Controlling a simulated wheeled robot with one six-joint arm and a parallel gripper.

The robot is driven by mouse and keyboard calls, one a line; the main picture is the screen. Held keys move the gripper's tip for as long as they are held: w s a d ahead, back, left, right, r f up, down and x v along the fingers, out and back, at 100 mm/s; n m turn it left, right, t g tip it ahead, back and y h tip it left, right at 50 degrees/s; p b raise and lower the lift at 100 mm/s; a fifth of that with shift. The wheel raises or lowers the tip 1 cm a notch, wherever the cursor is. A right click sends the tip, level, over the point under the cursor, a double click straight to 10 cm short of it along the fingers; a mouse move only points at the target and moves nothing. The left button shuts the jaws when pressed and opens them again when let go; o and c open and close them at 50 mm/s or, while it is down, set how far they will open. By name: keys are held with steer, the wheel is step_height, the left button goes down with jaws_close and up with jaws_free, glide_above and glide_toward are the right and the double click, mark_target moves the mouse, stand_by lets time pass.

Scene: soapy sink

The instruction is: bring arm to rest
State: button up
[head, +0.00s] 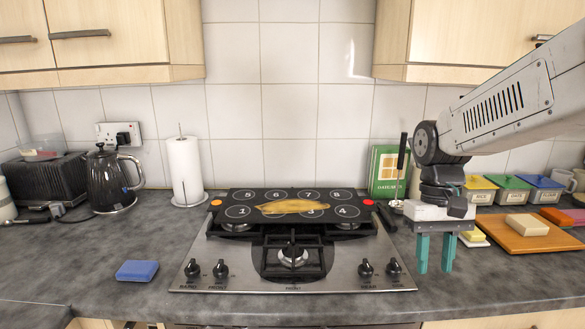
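My gripper (435,253) hangs from my arm at the right, with two teal fingers pointing down above the counter near the right edge of the hob (300,282). A gap shows between the fingers and nothing is held in it. My arm reaches in from the upper right edge, with the wrist bent downward.
A black numbered mat (238,198) with a tan smear lies over the hob's back. A blue block (137,270) lies left of the hob. A kettle (106,180) and paper towel (185,168) stand at back left. A wooden board (500,228) with blocks lies right.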

steer(key=s+r+t, duration=0.2)
steer(key=s+t, duration=0.2)
steer(key=s, duration=1.4)
steer(key=shift+d+r, duration=0.15)
steer(key=shift+d, duration=0.2)
stand_by(5.8)
